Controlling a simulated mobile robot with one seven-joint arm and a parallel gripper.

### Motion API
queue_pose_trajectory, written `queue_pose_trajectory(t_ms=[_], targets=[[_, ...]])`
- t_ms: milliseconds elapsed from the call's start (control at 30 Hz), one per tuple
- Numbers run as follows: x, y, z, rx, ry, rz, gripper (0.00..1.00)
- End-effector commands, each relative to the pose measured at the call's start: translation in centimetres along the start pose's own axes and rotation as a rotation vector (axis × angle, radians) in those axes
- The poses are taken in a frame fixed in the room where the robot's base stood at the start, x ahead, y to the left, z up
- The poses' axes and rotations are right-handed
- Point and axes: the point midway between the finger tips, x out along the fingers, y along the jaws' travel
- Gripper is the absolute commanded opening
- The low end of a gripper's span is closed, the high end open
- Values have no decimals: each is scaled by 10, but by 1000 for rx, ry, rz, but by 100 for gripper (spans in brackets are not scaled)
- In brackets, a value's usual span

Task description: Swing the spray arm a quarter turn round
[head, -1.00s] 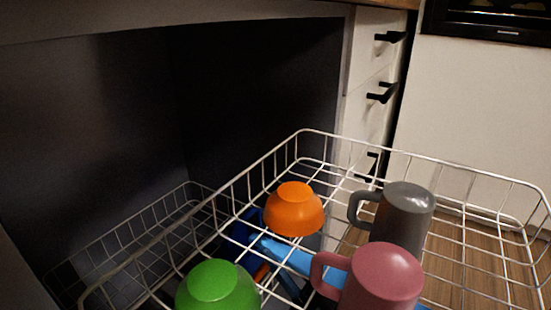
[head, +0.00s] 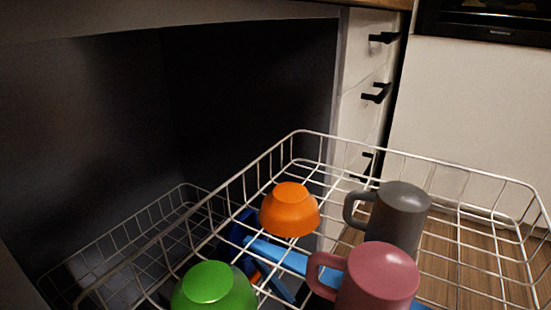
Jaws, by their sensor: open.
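A light blue bar (head: 277,256) shows through the wires beneath the upper rack, running from under the orange bowl down to the right behind the pink mug. It looks like the spray arm, but the rack and dishes hide much of it, and I cannot see its pivot or full length. Darker blue parts (head: 238,229) and a small orange patch lie near its left end; I cannot tell what they belong to. I cannot make out my gripper in the head view.
The white wire upper rack (head: 476,165) is pulled out. It holds an upside-down orange bowl (head: 290,209), a green bowl (head: 213,288), a grey mug (head: 400,213) and a pink mug (head: 379,277). A lower rack (head: 123,238) is at left, inside the dark cavity. Drawers (head: 358,120) stand behind.

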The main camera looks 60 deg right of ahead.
Motion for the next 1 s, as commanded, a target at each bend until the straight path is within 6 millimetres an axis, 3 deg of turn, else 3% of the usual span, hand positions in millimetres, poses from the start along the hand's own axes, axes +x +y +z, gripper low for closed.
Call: queue_pose_trajectory(t_ms=[167,600,800,1000], targets=[[-15,0,2,-2,0,2,64],[-108,0,4,-2,-1,2,64],[-126,0,0,-1,0,1,64],[-130,0,0,1,0,1,64]])
